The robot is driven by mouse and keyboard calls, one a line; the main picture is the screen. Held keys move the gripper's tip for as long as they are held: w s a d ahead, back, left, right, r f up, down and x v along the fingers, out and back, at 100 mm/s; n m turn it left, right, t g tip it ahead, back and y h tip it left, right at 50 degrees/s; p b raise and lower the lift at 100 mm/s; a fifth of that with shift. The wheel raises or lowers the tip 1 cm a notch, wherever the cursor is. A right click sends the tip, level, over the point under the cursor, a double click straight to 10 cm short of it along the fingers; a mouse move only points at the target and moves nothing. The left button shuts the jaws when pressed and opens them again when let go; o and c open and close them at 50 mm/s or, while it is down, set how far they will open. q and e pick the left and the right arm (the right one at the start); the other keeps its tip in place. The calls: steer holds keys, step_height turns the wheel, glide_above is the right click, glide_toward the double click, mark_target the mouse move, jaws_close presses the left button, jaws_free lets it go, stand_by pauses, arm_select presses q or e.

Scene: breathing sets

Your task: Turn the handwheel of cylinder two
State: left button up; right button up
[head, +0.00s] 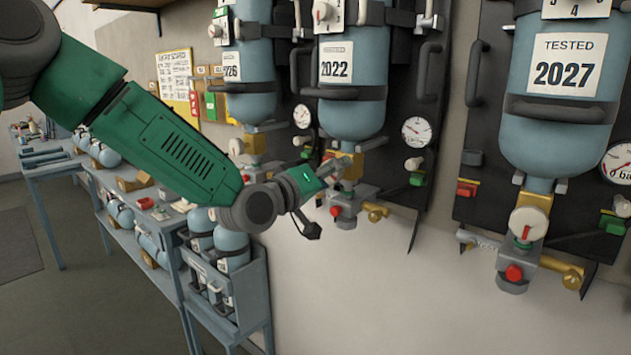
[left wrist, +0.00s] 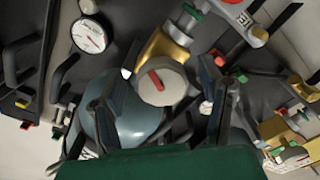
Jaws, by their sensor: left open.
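My left gripper (head: 336,170) is open at the valve below the middle wall cylinder (head: 352,110), which is tagged 2022. In the left wrist view a pale round handwheel (left wrist: 163,83) with a red stripe lies between the two open fingers. It sits at the end of a brass valve body (left wrist: 165,48). I cannot tell whether the fingers touch it. In the head view the gripper largely hides this handwheel. No number that I can read marks this cylinder as two. My right gripper is not in view.
A cylinder (head: 560,120) tagged 2027 hangs at right with its own handwheel (head: 528,223); another (head: 248,85), tagged 2026, hangs at left. A pressure gauge (head: 416,131) and black handles stand close by. A rack (head: 225,275) of cylinders stands below left.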

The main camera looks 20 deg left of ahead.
arm_select(q)
steer(key=v, duration=1.1)
steer(key=shift+s+r, duration=0.1)
steer(key=shift+s, duration=0.05)
stand_by(4.0)
